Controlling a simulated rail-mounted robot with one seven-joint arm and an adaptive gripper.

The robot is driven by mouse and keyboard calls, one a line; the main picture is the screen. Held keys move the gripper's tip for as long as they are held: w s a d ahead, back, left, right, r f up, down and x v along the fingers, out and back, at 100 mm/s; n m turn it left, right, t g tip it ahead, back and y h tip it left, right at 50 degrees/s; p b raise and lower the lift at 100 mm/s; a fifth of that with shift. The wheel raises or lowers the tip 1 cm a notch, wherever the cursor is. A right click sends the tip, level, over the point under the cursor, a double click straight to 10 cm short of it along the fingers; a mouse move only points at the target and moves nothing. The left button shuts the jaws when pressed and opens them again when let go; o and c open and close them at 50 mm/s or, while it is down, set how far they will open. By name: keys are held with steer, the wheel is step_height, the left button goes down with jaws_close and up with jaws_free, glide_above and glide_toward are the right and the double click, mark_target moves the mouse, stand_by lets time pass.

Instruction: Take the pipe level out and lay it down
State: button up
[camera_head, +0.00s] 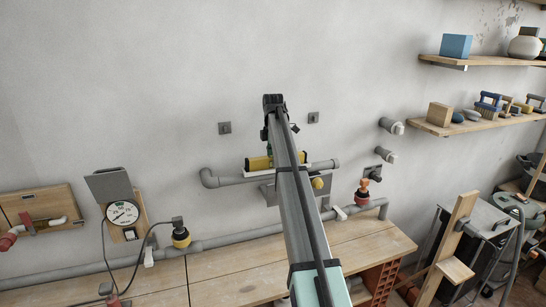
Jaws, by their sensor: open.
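The yellow pipe level (259,163) is near the middle of the head view, close to the wall and at the height of a grey pipe (228,181). A pale edge shows along its underside. My arm crosses in front of its middle and hides part of it.
A wooden bench (235,274) below has free boards. A pressure gauge (122,213) stands at left and an orange-topped fitting (363,190) at right. Wall shelves (478,124) hold brushes and blocks. A wooden frame (452,240) stands at lower right.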

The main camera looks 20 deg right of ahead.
jaws_close()
steer(key=shift+r+p, duration=0.9)
steer(key=shift+r, duration=0.7)
steer(key=shift+r+p, duration=0.35)
steer(key=shift+r, duration=0.2)
